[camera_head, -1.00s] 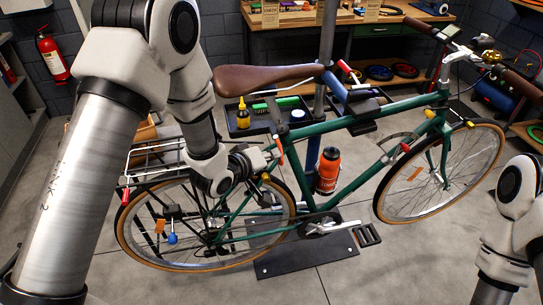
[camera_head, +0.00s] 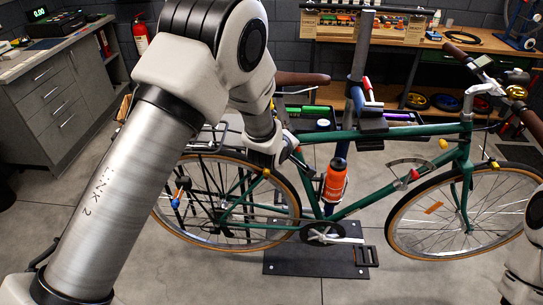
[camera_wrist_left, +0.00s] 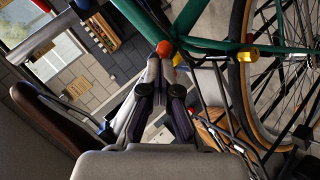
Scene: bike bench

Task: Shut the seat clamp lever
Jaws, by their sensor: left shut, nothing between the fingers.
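The green bike (camera_head: 400,193) stands in a repair stand, with its brown saddle (camera_head: 302,79) partly behind my left arm. My left gripper (camera_head: 291,143) is beside the frame below the saddle. In the left wrist view, the left gripper (camera_wrist_left: 170,62) is shut and empty. Its fingertips are close to a round orange-red tip (camera_wrist_left: 165,48), likely the end of the seat clamp lever; I cannot tell whether they touch. The rest of the lever is hidden, so its angle is unclear. My right gripper is out of view.
An orange bottle (camera_head: 335,182) is on the bike frame near my left gripper. A rear rack (camera_head: 213,138), the stand post (camera_head: 360,50) and a tool tray (camera_head: 400,118) are close by. A grey cabinet (camera_head: 60,100) stands at the left. The floor in front is clear.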

